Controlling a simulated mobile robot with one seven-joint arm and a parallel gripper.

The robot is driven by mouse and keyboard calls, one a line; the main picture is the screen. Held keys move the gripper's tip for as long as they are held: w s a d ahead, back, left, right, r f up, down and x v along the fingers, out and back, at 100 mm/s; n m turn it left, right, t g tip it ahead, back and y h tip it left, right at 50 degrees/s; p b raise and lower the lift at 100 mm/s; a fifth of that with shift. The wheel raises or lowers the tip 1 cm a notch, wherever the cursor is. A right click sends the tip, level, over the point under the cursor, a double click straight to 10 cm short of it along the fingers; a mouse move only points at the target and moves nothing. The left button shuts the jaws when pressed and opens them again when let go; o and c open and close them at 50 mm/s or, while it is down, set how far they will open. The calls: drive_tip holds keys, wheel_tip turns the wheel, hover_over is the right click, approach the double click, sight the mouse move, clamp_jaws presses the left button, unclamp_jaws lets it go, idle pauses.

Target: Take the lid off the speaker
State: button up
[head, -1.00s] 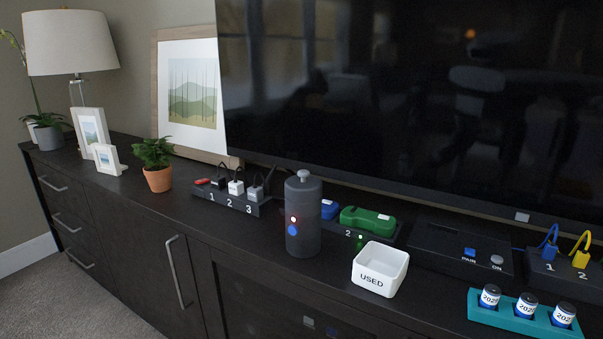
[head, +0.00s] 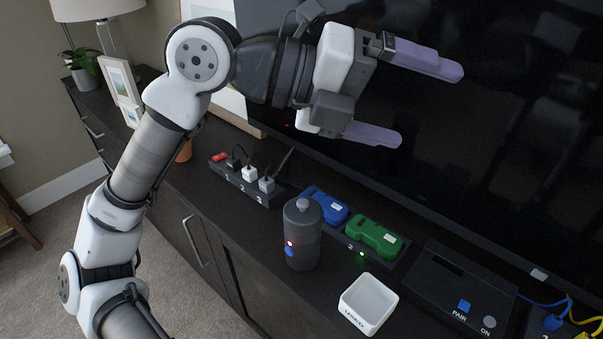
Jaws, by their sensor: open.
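The speaker (head: 303,242) is a dark grey upright cylinder on the cabinet top, with a red light and a blue button on its front.
A white box (head: 368,303) stands right of the speaker. Behind are blue (head: 326,206) and green (head: 374,237) devices in a dock. A numbered power strip (head: 245,181) is at left, a PAIR/ON box (head: 459,288) at right. The television (head: 480,180) backs the cabinet.

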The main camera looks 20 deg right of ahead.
drive_tip(key=w+d+f+n+t+y+p, duration=0.1)
drive_tip(key=w+f+n+t+y+p, duration=0.25)
drive_tip(key=w+f+y, duration=0.25)
drive_tip(key=n+y+p, duration=0.5)
drive_tip(key=n+y, duration=0.1)
drive_tip(key=y, duration=0.2)
hover_over(301, 201)
wheel_tip(301, 201, down, 7)
drive_tip(key=shift+t, duration=0.45)
drive_tip(key=f, duration=0.2)
drive_tip(key=f+p, duration=0.1)
drive_tip(key=f, duration=0.2)
drive_tip(key=w+f, duration=0.1)
drive_tip(key=f, duration=0.2)
drive_tip(key=shift+a+f, duration=0.1)
drive_tip(key=shift+s+f+p, duration=0.15)
drive_tip(key=shift+f+p, duration=1.15)
drive_tip(key=shift+f, duration=1.6)
drive_tip(key=c, duration=1)
drive_tip(key=shift+r, duration=0.1)
drive_tip(key=shift+c, duration=0.2)
